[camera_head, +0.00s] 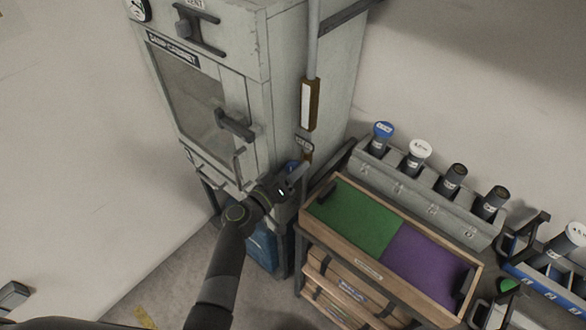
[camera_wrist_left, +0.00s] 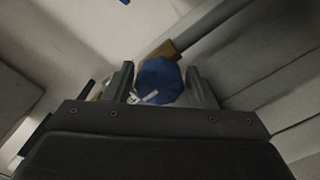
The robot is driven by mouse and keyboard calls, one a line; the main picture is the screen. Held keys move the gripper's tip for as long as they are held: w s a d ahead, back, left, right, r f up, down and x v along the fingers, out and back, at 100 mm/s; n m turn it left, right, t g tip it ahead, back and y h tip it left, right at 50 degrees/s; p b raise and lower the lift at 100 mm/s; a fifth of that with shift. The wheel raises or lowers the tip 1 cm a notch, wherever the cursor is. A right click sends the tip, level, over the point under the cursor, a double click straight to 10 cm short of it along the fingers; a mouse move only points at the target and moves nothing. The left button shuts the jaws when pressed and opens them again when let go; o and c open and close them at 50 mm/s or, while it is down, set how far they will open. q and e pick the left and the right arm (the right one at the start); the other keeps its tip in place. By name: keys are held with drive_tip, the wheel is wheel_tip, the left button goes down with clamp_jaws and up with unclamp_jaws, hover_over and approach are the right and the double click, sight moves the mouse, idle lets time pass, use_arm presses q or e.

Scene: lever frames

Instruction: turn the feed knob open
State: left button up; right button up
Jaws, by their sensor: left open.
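The blue feed knob (camera_wrist_left: 158,80) sits between the two spread fingers of my left gripper (camera_wrist_left: 162,86) in the left wrist view. A small white mark shows on the knob's lower edge, and a brown piece adjoins it. In the head view the knob (camera_head: 291,167) is mostly hidden by my left gripper (camera_head: 297,174), at the lower right side of the grey cabinet (camera_head: 285,95). The gripper is open around the knob; I cannot tell whether the fingers touch it. My right gripper is not in view.
A wooden tray (camera_head: 335,240) with green and purple halves stands close at right. Behind it is a grey rack (camera_head: 425,205) of capped cylinders.

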use_arm(q)
drive_tip(key=c, duration=0.7)
drive_tip(key=shift+n, duration=0.3)
drive_tip(key=shift+f+n+b, duration=0.1)
drive_tip(key=shift+n+b, duration=0.45)
drive_tip(key=shift+n, duration=0.25)
drive_tip(key=n, duration=0.2)
drive_tip(key=shift+n+b, duration=0.35)
drive_tip(key=shift+n, duration=0.05)
drive_tip(key=n, duration=0.3)
drive_tip(key=shift+n, duration=2)
